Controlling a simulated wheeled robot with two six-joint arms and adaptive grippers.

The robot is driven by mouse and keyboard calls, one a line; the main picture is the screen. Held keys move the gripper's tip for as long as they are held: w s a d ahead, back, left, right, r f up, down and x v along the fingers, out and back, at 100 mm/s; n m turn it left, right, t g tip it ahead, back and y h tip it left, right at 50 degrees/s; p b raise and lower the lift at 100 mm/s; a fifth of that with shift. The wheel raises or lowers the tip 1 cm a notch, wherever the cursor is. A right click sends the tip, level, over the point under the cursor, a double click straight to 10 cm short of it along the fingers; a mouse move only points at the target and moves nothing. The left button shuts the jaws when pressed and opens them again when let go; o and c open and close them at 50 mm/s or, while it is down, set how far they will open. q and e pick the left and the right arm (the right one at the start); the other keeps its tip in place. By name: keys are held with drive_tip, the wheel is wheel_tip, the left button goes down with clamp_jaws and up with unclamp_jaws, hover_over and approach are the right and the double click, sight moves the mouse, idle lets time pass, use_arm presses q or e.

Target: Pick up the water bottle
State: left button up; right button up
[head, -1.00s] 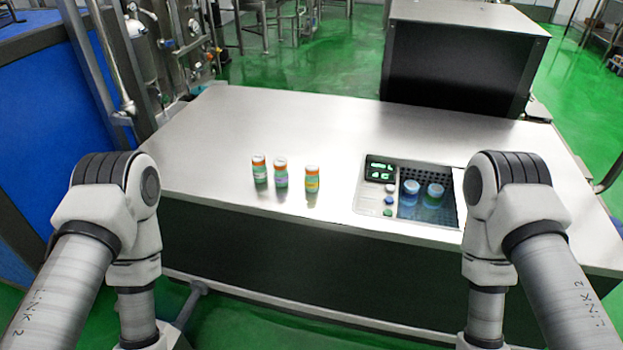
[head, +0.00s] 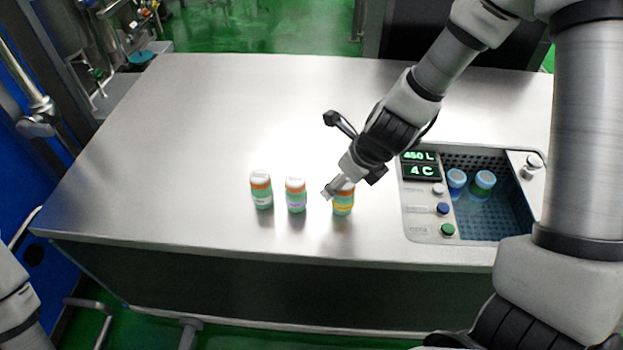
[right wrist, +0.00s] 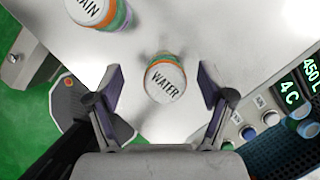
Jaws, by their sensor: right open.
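The water bottle (head: 344,207) stands upright on the steel table, the rightmost of three small bottles in a row. It has an orange and a yellow band over a green body. In the right wrist view its white cap (right wrist: 165,82), lettered WATER, lies between the spread fingertips. My right gripper (head: 335,188) is above it, pointing down, and hides part of its top. In the right wrist view the right gripper (right wrist: 160,88) is open, with gaps on both sides of the cap. My left gripper is out of view.
Two similar bottles, the middle one (head: 296,196) and the left one (head: 261,191), stand to the left. To the right is a sunken unit (head: 416,216) with a display, buttons and two blue-capped bottles. The table (head: 190,130) is clear at left and back.

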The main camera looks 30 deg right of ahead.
sight(340, 198)
drive_tip(key=shift+s+d+f+b, duration=0.1)
drive_tip(key=shift+s+f+b, duration=0.25)
drive_tip(key=shift+f, duration=0.25)
drive_tip(key=shift+s+f+b, duration=0.25)
drive_tip(key=shift+f+b, duration=0.05)
drive_tip(key=shift+f, duration=0.25)
drive_tip(key=b+x, duration=0.1)
drive_tip(key=x, duration=0.2)
drive_tip(key=b+x, duration=0.1)
drive_tip(key=shift+w+d+f+b, duration=0.25)
drive_tip(key=shift+d+f+b, duration=0.05)
drive_tip(key=shift+f+b, duration=0.1)
drive_tip(key=shift+s+r, duration=0.1)
drive_tip(key=shift+r, duration=0.15)
drive_tip(key=shift+c, duration=0.3)
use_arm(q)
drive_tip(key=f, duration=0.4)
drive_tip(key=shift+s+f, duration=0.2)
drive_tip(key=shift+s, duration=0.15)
use_arm(e)
drive_tip(key=c, duration=1.3)
